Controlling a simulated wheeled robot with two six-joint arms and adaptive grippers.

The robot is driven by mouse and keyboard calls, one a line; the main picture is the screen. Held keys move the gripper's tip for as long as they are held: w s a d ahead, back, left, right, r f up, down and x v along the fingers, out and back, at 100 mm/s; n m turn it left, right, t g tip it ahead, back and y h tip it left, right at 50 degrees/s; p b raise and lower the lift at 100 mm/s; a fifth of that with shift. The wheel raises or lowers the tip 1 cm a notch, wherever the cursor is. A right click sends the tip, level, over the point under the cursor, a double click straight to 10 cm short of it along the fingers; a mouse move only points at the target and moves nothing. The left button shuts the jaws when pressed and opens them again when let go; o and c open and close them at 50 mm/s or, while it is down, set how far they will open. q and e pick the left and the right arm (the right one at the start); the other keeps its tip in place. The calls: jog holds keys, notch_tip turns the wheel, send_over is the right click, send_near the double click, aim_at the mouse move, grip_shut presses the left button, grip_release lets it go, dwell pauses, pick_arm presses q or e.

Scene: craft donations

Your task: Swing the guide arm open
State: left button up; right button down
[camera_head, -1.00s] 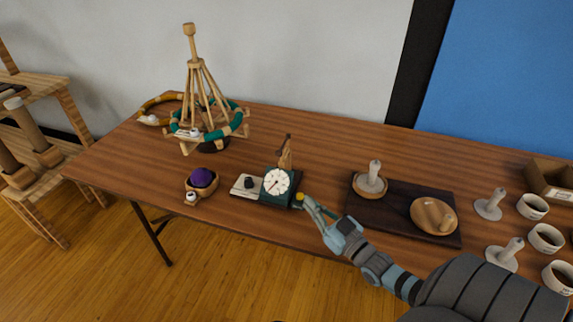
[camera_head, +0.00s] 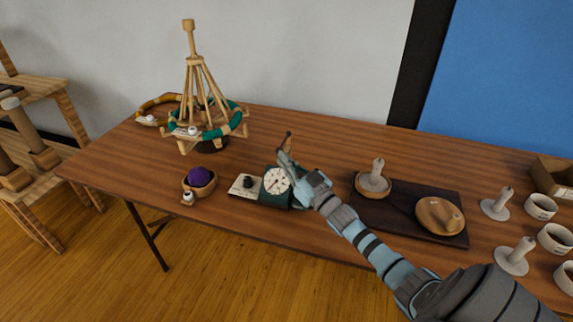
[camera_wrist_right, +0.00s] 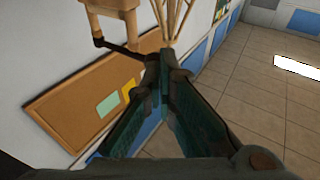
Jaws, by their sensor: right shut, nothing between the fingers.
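The meter with a round white dial (camera_head: 277,180) and a dark green body stands on the table. An upright wooden piece with a dark tip (camera_head: 288,136), which looks like the guide arm, rises behind the dial. My right gripper (camera_head: 284,158) is shut and empty at this piece, overlapping its lower part; I cannot tell whether they touch. In the right wrist view the closed fingers (camera_wrist_right: 166,62) meet near a dark bar (camera_wrist_right: 122,46) below a wooden block; I cannot tell what the bar belongs to. My right wrist hides the meter's right side. My left gripper is not in view.
A wooden yarn swift (camera_head: 195,75) with teal yarn stands at the back left. A bowl with purple yarn (camera_head: 201,177) sits left of the meter. A dark board (camera_head: 400,213) with wooden pieces lies to the right. Several white cups and pegs stand far right.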

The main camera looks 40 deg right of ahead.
dwell(0.4)
jog(key=shift+w+a+r+h+p, duration=0.2)
jog(key=shift+h+p, duration=0.2)
jog(key=shift+p, duration=0.3)
jog(key=shift+m, duration=0.3)
